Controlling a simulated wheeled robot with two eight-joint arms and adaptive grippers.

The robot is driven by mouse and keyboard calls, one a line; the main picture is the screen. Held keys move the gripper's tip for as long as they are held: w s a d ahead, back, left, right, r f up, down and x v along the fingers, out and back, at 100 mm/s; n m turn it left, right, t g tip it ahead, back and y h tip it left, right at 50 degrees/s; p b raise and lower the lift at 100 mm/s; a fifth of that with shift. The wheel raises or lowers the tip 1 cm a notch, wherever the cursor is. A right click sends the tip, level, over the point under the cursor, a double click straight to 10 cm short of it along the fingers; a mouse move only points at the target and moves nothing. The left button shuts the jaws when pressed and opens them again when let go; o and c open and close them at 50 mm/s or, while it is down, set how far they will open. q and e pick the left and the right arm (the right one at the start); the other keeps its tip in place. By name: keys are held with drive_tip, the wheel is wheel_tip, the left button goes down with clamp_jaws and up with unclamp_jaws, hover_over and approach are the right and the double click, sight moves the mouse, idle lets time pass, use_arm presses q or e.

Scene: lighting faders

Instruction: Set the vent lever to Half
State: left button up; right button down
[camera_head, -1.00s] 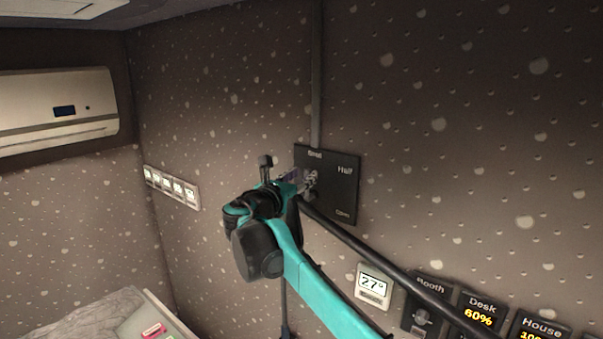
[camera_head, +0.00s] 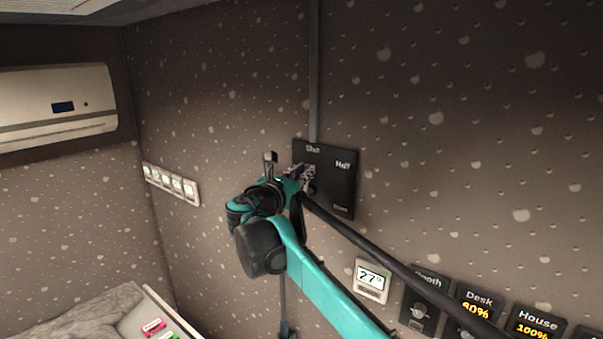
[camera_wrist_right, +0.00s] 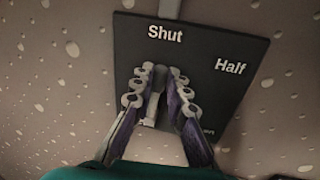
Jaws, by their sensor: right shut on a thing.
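The vent plate (camera_head: 340,195) is a dark square panel on the speckled wall. In the right wrist view the plate (camera_wrist_right: 200,55) reads "Shut" at the top and "Half" at the upper right; a lower label is mostly hidden by a finger. My right gripper (camera_head: 306,180) is at the left part of the plate. In the wrist view its fingers (camera_wrist_right: 161,85) are closed around the pale vent lever (camera_wrist_right: 151,112), which shows between them below the "Shut" label. The fingers hide much of the lever, so its exact angle is unclear. My left gripper is not in view.
A thermostat (camera_head: 371,279) reading 27 and a row of faders, including Desk (camera_head: 474,305) and House (camera_head: 536,322), are on the wall at lower right. A switch strip (camera_head: 171,184) is to the left. An air conditioner (camera_head: 55,107) hangs at far left.

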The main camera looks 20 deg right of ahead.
drive_tip(key=m, duration=0.1)
drive_tip(key=s+d+m+b, duration=0.1)
drive_tip(key=s+f+m, duration=0.1)
drive_tip(key=m, duration=0.1)
drive_tip(key=shift+d+h+b, duration=0.25)
drive_tip(key=shift+h+b, duration=0.15)
drive_tip(key=shift+s+d+f+m+h+b, duration=0.2)
drive_tip(key=shift+s+f+m+b, duration=0.1)
drive_tip(key=shift+m, duration=0.45)
drive_tip(key=shift+s+d+f+m+h+b, duration=0.1)
drive_tip(key=shift+s+d+f+m+b, duration=0.15)
drive_tip(key=shift+m, duration=0.55)
drive_tip(key=shift+s+d+f+m+h+b, duration=0.1)
drive_tip(key=shift+s+d+f+m+b, duration=0.2)
drive_tip(key=shift+m, duration=0.45)
drive_tip(key=shift+a+r, duration=0.1)
drive_tip(key=c, duration=1.5)
unclamp_jaws()
drive_tip(key=shift+a, duration=0.1)
drive_tip(key=v, duration=1.1)
drive_tip(key=shift+s+a, duration=0.2)
drive_tip(key=shift+s, duration=0.1)
drive_tip(key=shift+f, duration=0.25)
